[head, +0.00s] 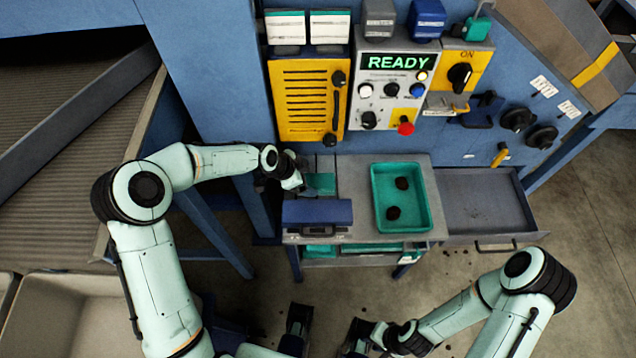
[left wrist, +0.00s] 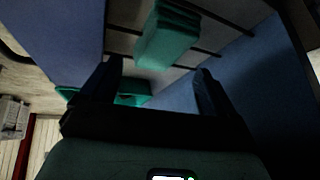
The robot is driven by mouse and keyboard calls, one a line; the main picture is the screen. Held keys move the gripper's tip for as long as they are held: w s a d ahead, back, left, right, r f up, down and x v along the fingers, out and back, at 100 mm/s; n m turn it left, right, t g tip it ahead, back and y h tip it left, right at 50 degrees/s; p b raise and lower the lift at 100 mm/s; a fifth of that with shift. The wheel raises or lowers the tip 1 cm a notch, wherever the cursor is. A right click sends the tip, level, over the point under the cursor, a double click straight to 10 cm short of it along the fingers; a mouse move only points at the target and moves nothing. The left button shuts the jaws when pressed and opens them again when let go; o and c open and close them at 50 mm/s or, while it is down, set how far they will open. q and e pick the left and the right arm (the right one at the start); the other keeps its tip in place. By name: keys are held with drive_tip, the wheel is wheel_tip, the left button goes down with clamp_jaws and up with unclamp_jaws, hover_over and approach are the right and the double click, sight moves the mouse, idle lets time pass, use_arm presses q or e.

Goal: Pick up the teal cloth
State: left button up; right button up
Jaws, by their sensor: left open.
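The teal cloth (head: 323,184) lies folded on the slatted left part of the grey bench, behind a blue box. My left gripper (head: 296,182) is just left of the cloth in the head view. In the left wrist view the cloth (left wrist: 168,40) shows as a thick folded pad ahead of the fingers, within the gap's width. The left gripper (left wrist: 158,85) is open and nothing is between its fingers. My right gripper (head: 358,338) is low at the bottom of the head view, far from the cloth; its finger gap is unclear.
A blue box (head: 317,213) stands at the bench's front left, close to the cloth. A teal tray (head: 425,215) with two dark lumps stands to the right. An open grey drawer (head: 485,200) sticks out further right. The control panel (head: 393,75) rises behind the bench.

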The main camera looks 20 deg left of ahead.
sight(316, 181)
use_arm(q)
drive_tip(key=shift+b+x, duration=0.3)
drive_tip(key=shift+x, duration=2.85)
drive_tip(key=shift+w+a, duration=0.1)
drive_tip(key=shift+a, duration=0.05)
drive_tip(key=shift+c, duration=0.3)
drive_tip(key=c, duration=0.7)
